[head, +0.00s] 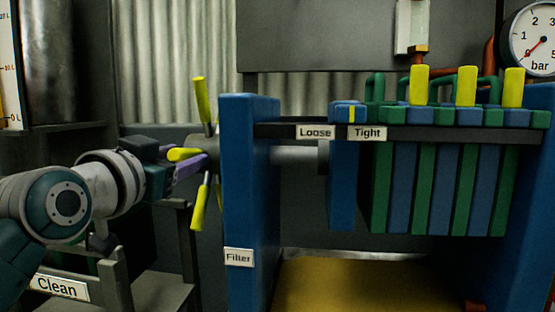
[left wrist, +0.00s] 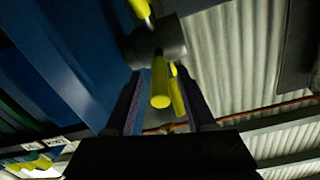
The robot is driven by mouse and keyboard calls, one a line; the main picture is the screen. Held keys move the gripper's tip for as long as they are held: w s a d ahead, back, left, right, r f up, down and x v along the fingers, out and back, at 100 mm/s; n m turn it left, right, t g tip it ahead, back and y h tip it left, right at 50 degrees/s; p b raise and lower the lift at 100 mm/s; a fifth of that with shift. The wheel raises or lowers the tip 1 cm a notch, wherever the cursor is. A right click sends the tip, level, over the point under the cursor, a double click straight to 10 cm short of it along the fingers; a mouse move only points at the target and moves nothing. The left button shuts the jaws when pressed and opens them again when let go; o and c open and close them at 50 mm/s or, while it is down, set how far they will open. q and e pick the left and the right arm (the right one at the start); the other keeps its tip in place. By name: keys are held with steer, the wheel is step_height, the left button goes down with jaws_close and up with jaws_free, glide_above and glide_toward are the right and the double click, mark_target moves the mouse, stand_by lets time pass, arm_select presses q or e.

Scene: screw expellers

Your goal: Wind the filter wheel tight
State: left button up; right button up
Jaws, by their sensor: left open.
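The filter wheel (head: 199,103) has yellow spokes around a grey hub and sits on the left side of the blue filter frame (head: 247,200). In the left wrist view its hub (left wrist: 163,42) and a near spoke (left wrist: 160,82) show. My left gripper (head: 187,160) is at the wheel, open, with its purple fingers on either side of a yellow spoke; I cannot tell whether they touch it. A yellow stripe (head: 351,114) on a blue block stands above the left end of the "Tight" label (head: 367,133), right of the "Loose" label (head: 315,132). My right gripper is out of view.
A grey shaft (head: 297,155) runs from the frame towards the green and blue plates (head: 440,190). A pressure gauge (head: 534,40) hangs at the top right, its red needle near zero. A stand with a "Clean" label (head: 60,287) is at the lower left.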

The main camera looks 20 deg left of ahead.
arm_select(q)
steer(key=shift+w+a, duration=0.15)
steer(key=shift+w, duration=0.45)
jaws_close()
stand_by(1.1)
